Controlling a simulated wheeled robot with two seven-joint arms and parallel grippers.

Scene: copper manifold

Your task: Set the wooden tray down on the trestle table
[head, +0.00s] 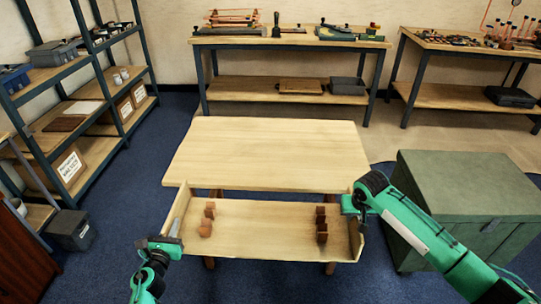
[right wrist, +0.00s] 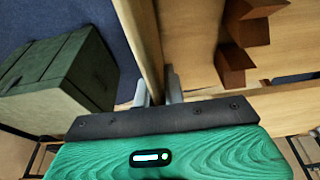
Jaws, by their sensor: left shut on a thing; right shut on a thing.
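The wooden tray (head: 262,230) is a shallow light-wood board with raised end walls, and it appears level. The trestle table (head: 262,150) has a bare top just beyond the tray. The tray overlaps its near edge in view; I cannot tell the height gap.
A green chest (head: 465,185) stands right of the table, close to my right arm. A shelving rack (head: 85,100) is at the left, with a dark grey box (head: 73,230) on the floor. Workbenches (head: 290,85) line the back wall. Blue floor is clear left of the table.

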